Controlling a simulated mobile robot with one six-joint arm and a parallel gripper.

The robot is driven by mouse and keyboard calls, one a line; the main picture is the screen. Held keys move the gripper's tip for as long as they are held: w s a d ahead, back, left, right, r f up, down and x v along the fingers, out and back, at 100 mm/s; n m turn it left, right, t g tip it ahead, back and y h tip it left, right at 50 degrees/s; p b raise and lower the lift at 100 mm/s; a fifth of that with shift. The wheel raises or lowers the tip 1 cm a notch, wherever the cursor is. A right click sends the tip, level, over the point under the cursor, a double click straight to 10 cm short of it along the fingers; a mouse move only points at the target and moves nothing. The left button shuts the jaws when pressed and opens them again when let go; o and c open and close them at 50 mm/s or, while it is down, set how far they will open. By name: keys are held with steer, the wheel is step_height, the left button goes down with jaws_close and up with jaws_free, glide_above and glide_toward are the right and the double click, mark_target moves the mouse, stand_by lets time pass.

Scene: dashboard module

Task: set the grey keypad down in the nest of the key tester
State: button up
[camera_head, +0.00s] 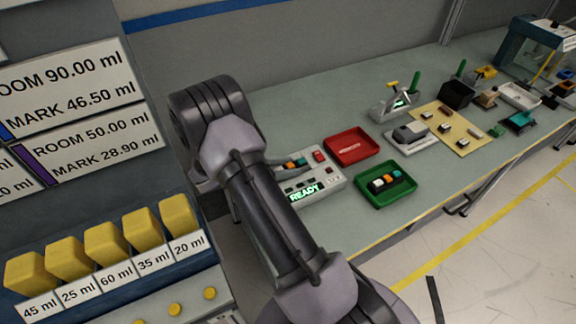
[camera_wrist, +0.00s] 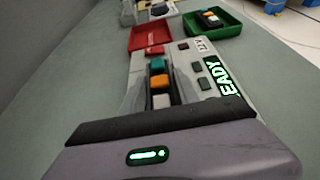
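The key tester (camera_head: 326,180) is a light grey box on the bench with a lit READY display and a red part at its far corner. It also shows in the wrist view (camera_wrist: 197,62). My gripper (camera_wrist: 160,80) is over the tester, its two fingers close along both sides of the keypad (camera_wrist: 158,82), which has teal, orange and pale grey keys in a row. In the head view the keypad (camera_head: 296,162) is partly covered by my arm. The nest under it is hidden. I cannot tell whether the keypad touches the nest.
A red tray (camera_head: 366,137) stands just behind the tester. A green tray (camera_head: 386,199) to the right holds another keypad (camera_head: 387,180) with coloured keys. A grey device (camera_head: 411,135) and a tan board (camera_head: 470,127) with small parts lie farther right. A yellow-block panel (camera_head: 107,240) stands left.

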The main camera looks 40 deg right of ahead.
steer(key=o, duration=0.5)
steer(key=p+v, duration=0.4)
steer(key=v, duration=1.3)
steer(key=shift+a+r, duration=0.15)
steer(key=shift+a, duration=0.05)
